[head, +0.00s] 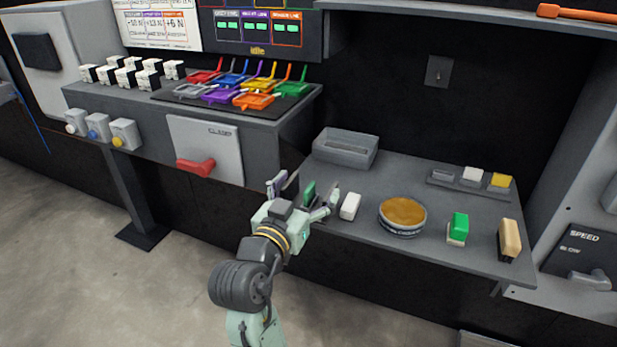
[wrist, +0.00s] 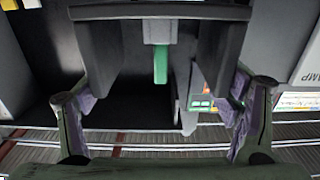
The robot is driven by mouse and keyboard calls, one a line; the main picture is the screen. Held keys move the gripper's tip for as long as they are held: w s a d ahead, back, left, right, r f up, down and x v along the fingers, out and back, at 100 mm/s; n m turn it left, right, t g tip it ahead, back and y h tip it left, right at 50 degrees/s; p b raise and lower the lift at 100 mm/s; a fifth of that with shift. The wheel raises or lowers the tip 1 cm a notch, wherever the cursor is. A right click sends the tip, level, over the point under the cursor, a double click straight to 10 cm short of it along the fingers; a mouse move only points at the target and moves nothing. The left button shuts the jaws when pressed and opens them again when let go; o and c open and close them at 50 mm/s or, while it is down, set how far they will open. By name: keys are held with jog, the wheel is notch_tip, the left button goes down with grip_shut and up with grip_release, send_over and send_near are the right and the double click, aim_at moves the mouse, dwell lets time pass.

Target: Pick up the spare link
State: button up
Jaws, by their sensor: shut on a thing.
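The spare link (wrist: 160,12) is a wide dark grey U-shaped piece with two side plates and a green tab (wrist: 160,65) in the middle. In the wrist view the purple-padded fingers of my gripper (wrist: 160,105) press on its side plates, one on each side. In the head view my gripper (head: 304,194) is at the left end of the grey bench, with the green tab (head: 308,191) showing between its fingers. Most of the link is hidden there, and I cannot tell whether it touches the bench.
The bench (head: 375,180) holds a grey bin (head: 345,149), a white block (head: 350,206), a round tin (head: 403,216), a green-and-white block (head: 458,229), a tan brush (head: 509,240) and a small tray (head: 465,188). A panel with a red handle (head: 196,166) stands left.

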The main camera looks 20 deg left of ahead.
jog(key=shift+s+d+r, duration=0.1)
jog(key=shift+s+d, duration=0.05)
jog(key=shift+s, duration=0.4)
jog(key=shift+s+d, duration=0.1)
jog(key=shift+s, duration=0.45)
jog(key=shift+s+d+r+p, duration=0.1)
jog(key=shift+r+p, duration=0.1)
jog(key=shift+p, duration=0.4)
jog(key=p, duration=0.4)
jog(key=shift+s+d+r, duration=0.1)
jog(key=shift+s+d, duration=0.05)
jog(key=shift+s, duration=0.25)
jog(key=shift+s+d+p, duration=0.15)
jog(key=shift+s+p, duration=0.25)
jog(key=shift+p, duration=0.65)
jog(key=shift+s+p, duration=0.35)
jog(key=shift+p, duration=0.3)
